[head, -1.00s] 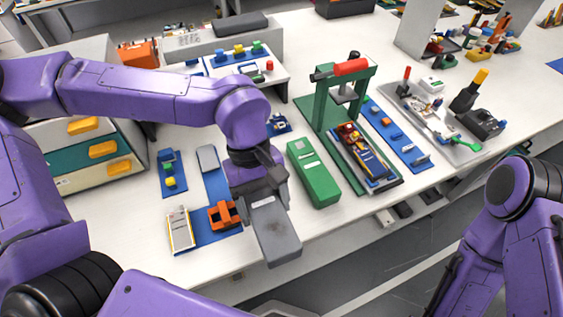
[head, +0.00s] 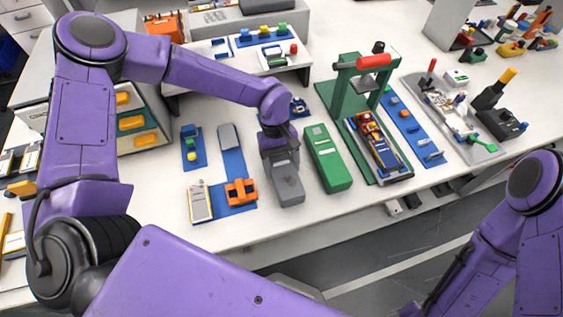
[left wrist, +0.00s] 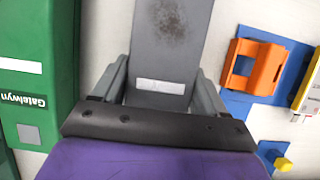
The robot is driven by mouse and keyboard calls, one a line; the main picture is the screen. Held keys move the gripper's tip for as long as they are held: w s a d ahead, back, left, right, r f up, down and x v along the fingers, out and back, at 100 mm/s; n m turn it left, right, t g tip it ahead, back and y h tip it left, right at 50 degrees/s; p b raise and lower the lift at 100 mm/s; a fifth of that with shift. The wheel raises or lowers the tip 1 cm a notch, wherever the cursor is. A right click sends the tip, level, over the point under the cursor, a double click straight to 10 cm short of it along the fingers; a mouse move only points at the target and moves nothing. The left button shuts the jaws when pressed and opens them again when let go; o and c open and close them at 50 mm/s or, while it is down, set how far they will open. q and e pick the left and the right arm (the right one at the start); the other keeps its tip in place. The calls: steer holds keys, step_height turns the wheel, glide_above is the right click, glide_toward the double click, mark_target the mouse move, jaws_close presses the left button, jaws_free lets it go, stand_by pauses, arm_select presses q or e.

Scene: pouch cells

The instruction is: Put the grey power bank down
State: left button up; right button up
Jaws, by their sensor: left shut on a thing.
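The grey power bank (head: 287,185) is a long, flat grey block, between the orange holder and the green box in the head view. In the left wrist view the power bank (left wrist: 170,45) shows a white label and a dark smudge on its face. My left gripper (head: 281,158) is shut on one end of it, with jaws on both sides (left wrist: 163,88). The bank is over or on the white tabletop; I cannot tell whether it touches. My right gripper is out of view; only its arm shows at the right.
A green box (head: 327,160) lies close on the right. An orange holder (head: 241,191) on a blue mat (head: 233,164) is on the left, with a white-and-yellow pack (head: 200,201). A green press (head: 347,110) stands farther right. The white tabletop (head: 265,225) in front is clear.

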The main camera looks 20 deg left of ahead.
arm_select(q)
steer(key=shift+f, duration=0.15)
steer(key=o, duration=1.3)
steer(key=shift+o, duration=0.2)
steer(key=shift+r, duration=0.25)
steer(key=b+v, duration=0.2)
steer(key=v, duration=0.9)
steer(key=shift+a+r, duration=0.1)
steer(key=shift+r, duration=0.3)
